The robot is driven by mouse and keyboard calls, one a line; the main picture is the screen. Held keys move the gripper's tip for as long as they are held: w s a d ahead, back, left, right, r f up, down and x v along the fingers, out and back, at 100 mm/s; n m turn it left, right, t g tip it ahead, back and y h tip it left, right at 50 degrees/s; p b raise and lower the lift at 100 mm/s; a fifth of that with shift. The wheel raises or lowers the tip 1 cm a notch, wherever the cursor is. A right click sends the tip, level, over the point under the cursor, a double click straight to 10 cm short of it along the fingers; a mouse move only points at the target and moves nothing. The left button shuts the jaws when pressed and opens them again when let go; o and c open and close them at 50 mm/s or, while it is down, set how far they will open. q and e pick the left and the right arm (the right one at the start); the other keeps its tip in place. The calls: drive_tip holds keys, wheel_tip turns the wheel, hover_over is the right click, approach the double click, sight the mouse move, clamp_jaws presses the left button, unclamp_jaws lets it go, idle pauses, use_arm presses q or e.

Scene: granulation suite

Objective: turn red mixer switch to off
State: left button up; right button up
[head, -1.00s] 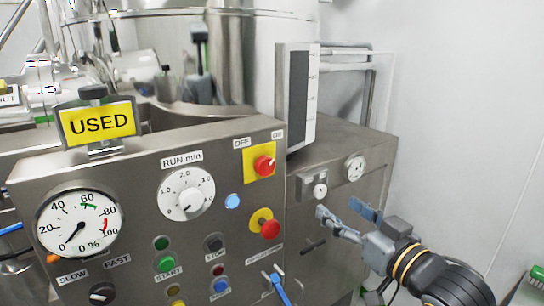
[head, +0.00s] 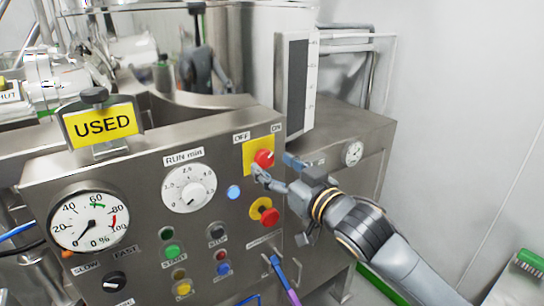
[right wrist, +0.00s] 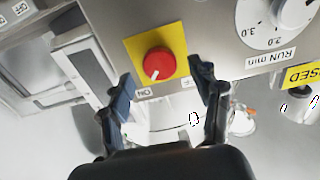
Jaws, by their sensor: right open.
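The red mixer switch (head: 264,158) is a round red knob on a yellow plate (head: 250,148), at the upper right of the steel control panel. Its white mark points toward the ON label (head: 276,127); the OFF label (head: 242,137) is to its left. The right wrist view shows the knob (right wrist: 159,63) upside down, its mark toward ON. My right gripper (head: 275,168) is open just in front of the knob. In the right wrist view its fingers (right wrist: 161,85) stand apart on either side of the knob, touching nothing visible. My left gripper is not in view.
A red button on a yellow base (head: 268,212) sits just below the switch, close to my right gripper. A white RUN min dial (head: 189,188), a blue light (head: 234,192) and a USED sign (head: 102,126) are left. A blue-handled item (head: 278,265) sticks out low.

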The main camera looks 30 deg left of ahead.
drive_tip(key=shift+x, duration=0.8)
drive_tip(key=c, duration=1.2)
drive_tip(key=shift+o, duration=0.2)
